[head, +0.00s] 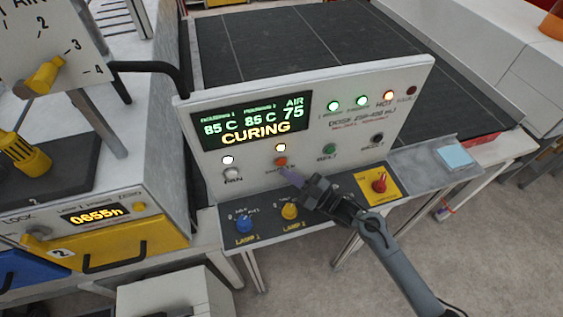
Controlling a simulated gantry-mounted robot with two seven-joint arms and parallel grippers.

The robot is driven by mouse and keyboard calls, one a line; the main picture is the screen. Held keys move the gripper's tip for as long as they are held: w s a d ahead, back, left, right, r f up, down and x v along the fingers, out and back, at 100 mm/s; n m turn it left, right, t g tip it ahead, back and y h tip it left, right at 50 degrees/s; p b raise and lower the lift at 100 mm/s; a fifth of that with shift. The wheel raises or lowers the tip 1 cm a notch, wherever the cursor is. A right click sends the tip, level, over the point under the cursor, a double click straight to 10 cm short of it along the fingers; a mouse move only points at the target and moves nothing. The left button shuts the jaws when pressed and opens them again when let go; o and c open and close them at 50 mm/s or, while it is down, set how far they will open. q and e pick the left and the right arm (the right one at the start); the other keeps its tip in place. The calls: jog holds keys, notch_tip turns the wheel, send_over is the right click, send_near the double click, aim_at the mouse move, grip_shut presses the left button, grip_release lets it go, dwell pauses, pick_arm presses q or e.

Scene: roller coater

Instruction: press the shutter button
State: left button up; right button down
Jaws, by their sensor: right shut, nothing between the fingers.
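The shutter button (281,162) is a small orange button on the upright face of the white control panel (410,90), with a lit lamp (280,147) above it. The label under it is partly covered and hard to read. My right gripper (291,178) comes in from the lower right, shut and empty. Its fingertips are just below and slightly right of the orange button; I cannot tell whether they touch the panel. My left gripper is not in view.
The display (252,121) reads CURING. A white fan button (232,173), green belt button (329,149) and black button (376,138) flank the orange one.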

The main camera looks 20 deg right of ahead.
jog(key=s+p, duration=0.2)
jog(key=s, duration=0.3)
jog(key=shift+a+p, duration=0.1)
jog(key=shift+p, duration=0.3)
dwell(0.6)
jog(key=s+d+r+m+g+h+p, duration=0.1)
jog(key=s+m+g+h+p, duration=0.4)
jog(key=s, duration=0.7)
jog(key=s+d+r+m+g+h+p, duration=0.2)
jog(key=s+m+g+h, duration=0.4)
jog(key=s, duration=0.7)
jog(key=d+g+h+p, duration=0.1)
jog(key=h+p, duration=0.1)
jog(key=shift+d+m+g+h+p, duration=0.3)
jog(key=shift+d+h+p, duration=0.1)
